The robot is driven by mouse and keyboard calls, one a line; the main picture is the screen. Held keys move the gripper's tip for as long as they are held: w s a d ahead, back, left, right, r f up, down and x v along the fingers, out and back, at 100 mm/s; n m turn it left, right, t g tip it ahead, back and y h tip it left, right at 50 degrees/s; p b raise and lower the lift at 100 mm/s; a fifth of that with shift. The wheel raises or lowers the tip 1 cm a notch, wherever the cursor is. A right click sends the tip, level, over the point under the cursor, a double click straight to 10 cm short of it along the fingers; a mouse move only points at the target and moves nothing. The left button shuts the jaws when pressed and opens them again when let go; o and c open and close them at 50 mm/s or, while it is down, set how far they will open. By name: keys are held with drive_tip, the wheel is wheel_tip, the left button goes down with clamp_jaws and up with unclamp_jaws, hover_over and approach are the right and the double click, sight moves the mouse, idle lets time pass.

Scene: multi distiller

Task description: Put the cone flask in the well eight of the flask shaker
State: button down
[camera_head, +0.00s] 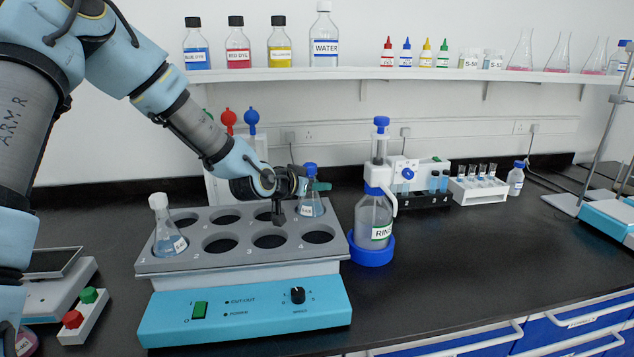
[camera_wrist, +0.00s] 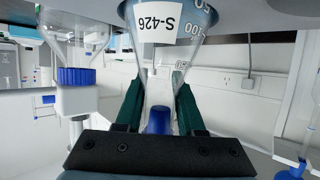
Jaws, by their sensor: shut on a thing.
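My gripper (camera_head: 312,184) is shut on the flask's neck below the cap. In the wrist view, which is upside down, the green fingers of my gripper (camera_wrist: 158,98) close around the neck, and the cone flask (camera_wrist: 160,62) shows its S-426 label.
A second flask (camera_head: 168,236) with a white cap stands in the front-left well. The other wells look empty. A rinse bottle (camera_head: 373,217) in a blue holder (camera_head: 371,254) stands close to the shaker's right. A white shelf (camera_head: 350,74) with bottles runs above.

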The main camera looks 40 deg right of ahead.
drive_tip(key=c, duration=1)
unclamp_jaws()
drive_tip(key=shift+f, duration=0.15)
drive_tip(key=o, duration=0.5)
drive_tip(key=shift+r, duration=0.2)
drive_tip(key=shift+a, duration=0.3)
drive_tip(key=b+v, duration=0.2)
drive_tip(key=v, duration=0.9)
drive_tip(key=shift+s+a+r+b, duration=0.1)
drive_tip(key=shift+r+b, duration=0.1)
drive_tip(key=shift+b, duration=0.1)
